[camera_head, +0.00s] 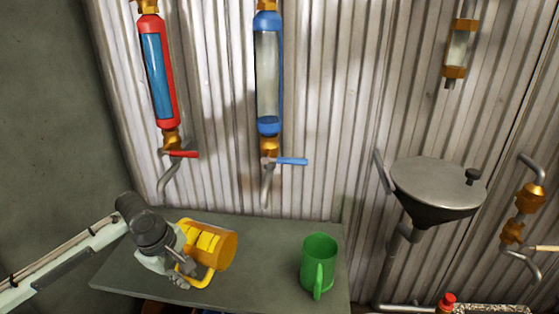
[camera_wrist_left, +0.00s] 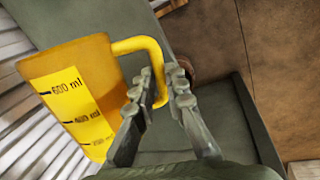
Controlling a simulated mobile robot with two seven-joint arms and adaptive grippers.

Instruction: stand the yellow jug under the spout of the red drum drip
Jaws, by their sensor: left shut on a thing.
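The yellow jug (camera_head: 226,251) is at the left part of the grey table, looking tilted over to one side. I cannot tell whether the jug touches the table. The red drum drip (camera_head: 171,70) hangs on the wall above, holding blue liquid. Its red lever (camera_head: 184,154) points right and its spout (camera_head: 166,185) hangs down, up and left of the jug. My right gripper is not in view.
A blue drum drip (camera_head: 267,75) with a blue lever hangs to the right. A green mug (camera_head: 319,259) stands on the table (camera_head: 268,270), right of the jug. A grey funnel basin (camera_head: 437,185) and brass fittings (camera_head: 527,205) are farther right. Free table lies between jug and mug.

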